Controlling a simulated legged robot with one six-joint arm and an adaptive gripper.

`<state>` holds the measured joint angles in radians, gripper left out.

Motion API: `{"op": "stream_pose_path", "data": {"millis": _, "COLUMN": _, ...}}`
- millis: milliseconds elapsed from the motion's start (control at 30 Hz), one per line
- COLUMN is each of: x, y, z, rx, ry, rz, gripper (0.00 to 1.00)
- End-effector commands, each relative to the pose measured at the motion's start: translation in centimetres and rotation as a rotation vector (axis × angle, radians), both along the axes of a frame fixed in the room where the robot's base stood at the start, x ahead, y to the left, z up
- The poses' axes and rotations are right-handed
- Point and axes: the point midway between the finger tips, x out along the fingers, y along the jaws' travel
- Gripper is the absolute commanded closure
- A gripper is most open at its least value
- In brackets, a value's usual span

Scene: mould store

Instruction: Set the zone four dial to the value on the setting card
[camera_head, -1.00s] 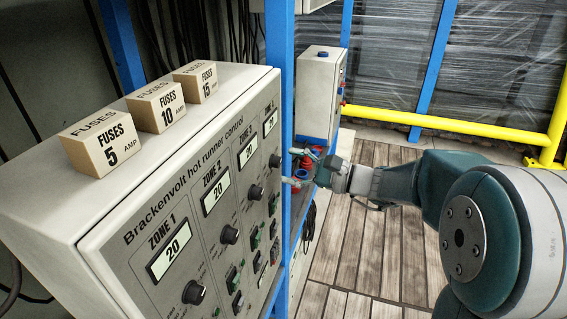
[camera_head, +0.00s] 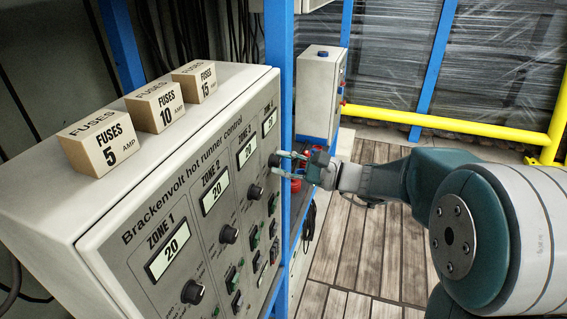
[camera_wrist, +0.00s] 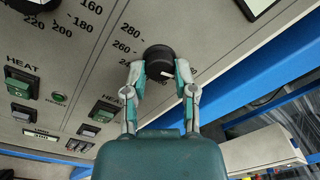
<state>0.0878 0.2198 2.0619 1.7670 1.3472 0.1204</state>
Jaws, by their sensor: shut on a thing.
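The Brackenvolt hot runner control panel (camera_head: 140,215) stands at the left in the head view, with zone displays in a row. The farthest one, the zone 4 display (camera_head: 269,122), is too small to read surely. My gripper (camera_head: 277,164) is at the far end of the panel, at the zone four dial (camera_head: 274,160). In the wrist view my gripper (camera_wrist: 160,76) has a finger on each side of this black dial (camera_wrist: 158,56) and is shut on it. The dial's white pointer mark is at its lower right. Printed numbers 240, 260 and 280 show to its left. No setting card is recognisable.
Fuse boxes (camera_head: 100,143) stand on the panel's top. A blue post (camera_head: 280,80) rises just beyond the panel's far end. HEAT switches (camera_wrist: 103,111) lie below the dials. A yellow rail (camera_head: 440,123) runs behind; the wooden floor at right is clear.

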Motion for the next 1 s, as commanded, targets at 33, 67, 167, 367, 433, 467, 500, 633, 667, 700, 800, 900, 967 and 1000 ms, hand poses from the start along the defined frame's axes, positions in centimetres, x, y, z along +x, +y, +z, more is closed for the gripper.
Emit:
{"op": "stream_pose_path", "data": {"millis": 33, "x": -0.04, "y": 0.06, "z": -0.01, "rx": 0.004, "ry": 0.011, "rz": 0.002, "gripper": 1.0}}
{"op": "stream_pose_path", "data": {"millis": 67, "x": -0.04, "y": 0.06, "z": -0.01, "rx": 0.007, "ry": 0.02, "rz": 0.002, "gripper": 1.0}}
{"op": "stream_pose_path", "data": {"millis": 167, "x": -0.04, "y": 0.07, "z": 0.0, "rx": 0.02, "ry": 0.058, "rz": 0.003, "gripper": 1.0}}
{"op": "stream_pose_path", "data": {"millis": 367, "x": -0.05, "y": 0.07, "z": 0.02, "rx": 0.068, "ry": 0.187, "rz": 0.002, "gripper": 1.0}}
{"op": "stream_pose_path", "data": {"millis": 433, "x": -0.04, "y": 0.07, "z": 0.03, "rx": 0.089, "ry": 0.246, "rz": 0.003, "gripper": 1.0}}
{"op": "stream_pose_path", "data": {"millis": 467, "x": -0.03, "y": 0.07, "z": 0.03, "rx": 0.098, "ry": 0.271, "rz": 0.003, "gripper": 1.0}}
{"op": "stream_pose_path", "data": {"millis": 500, "x": -0.03, "y": 0.08, "z": 0.05, "rx": 0.112, "ry": 0.308, "rz": 0.003, "gripper": 1.0}}
{"op": "stream_pose_path", "data": {"millis": 633, "x": 0.0, "y": 0.06, "z": 0.09, "rx": 0.155, "ry": 0.424, "rz": 0.002, "gripper": 1.0}}
{"op": "stream_pose_path", "data": {"millis": 667, "x": 0.01, "y": 0.06, "z": 0.09, "rx": 0.164, "ry": 0.45, "rz": 0.002, "gripper": 1.0}}
{"op": "stream_pose_path", "data": {"millis": 700, "x": 0.02, "y": 0.06, "z": 0.1, "rx": 0.178, "ry": 0.486, "rz": 0.002, "gripper": 1.0}}
{"op": "stream_pose_path", "data": {"millis": 800, "x": 0.04, "y": 0.05, "z": 0.13, "rx": 0.21, "ry": 0.574, "rz": 0.002, "gripper": 1.0}}
{"op": "stream_pose_path", "data": {"millis": 900, "x": 0.05, "y": 0.03, "z": 0.15, "rx": 0.243, "ry": 0.662, "rz": 0.002, "gripper": 1.0}}
{"op": "stream_pose_path", "data": {"millis": 967, "x": 0.07, "y": 0.03, "z": 0.17, "rx": 0.262, "ry": 0.715, "rz": 0.001, "gripper": 1.0}}
{"op": "stream_pose_path", "data": {"millis": 1000, "x": 0.08, "y": 0.02, "z": 0.18, "rx": 0.274, "ry": 0.749, "rz": 0.001, "gripper": 1.0}}
